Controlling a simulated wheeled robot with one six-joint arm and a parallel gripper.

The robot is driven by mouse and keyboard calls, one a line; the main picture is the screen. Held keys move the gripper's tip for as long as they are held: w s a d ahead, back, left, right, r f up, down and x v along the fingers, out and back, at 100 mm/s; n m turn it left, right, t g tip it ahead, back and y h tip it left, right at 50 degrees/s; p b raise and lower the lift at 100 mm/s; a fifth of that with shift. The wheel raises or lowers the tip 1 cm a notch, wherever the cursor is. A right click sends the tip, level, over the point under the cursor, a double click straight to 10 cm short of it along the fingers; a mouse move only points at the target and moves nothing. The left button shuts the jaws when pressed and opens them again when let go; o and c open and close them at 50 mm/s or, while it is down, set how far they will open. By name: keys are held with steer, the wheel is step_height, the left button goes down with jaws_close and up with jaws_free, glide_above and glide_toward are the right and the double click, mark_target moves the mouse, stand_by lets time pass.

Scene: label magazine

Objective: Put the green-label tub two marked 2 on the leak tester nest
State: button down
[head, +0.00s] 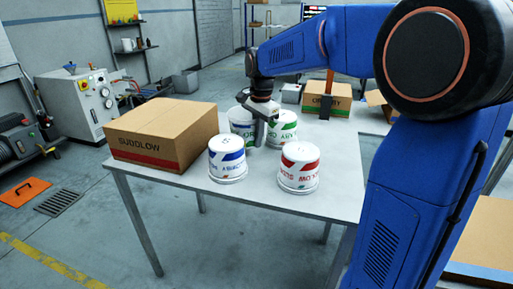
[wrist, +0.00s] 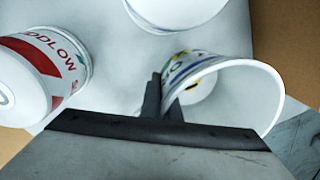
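A white tub with a green label (head: 283,128) stands at the back of the grey table. Another white tub (head: 240,124), with blue and green on its label, stands to its left, partly behind my gripper. My gripper (head: 260,137) points down between these two tubs. In the wrist view my gripper (wrist: 166,100) has its fingers close together against a tub with blue, yellow and green marks (wrist: 240,88). I cannot tell whether they hold its wall. No number 2 is readable. I cannot make out the leak tester nest for sure.
A blue-label tub (head: 228,160) and a red-label tub (head: 299,168) stand in front; the red one also shows in the wrist view (wrist: 42,68). A cardboard box (head: 160,135) fills the table's left. A machine with gauges (head: 78,103) stands far left. The table's front edge is clear.

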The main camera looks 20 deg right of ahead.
mark_target(256, 156)
steer(key=shift+f, duration=1.8)
steer(key=shift+f, duration=0.1)
steer(key=c, duration=2)
jaws_free()
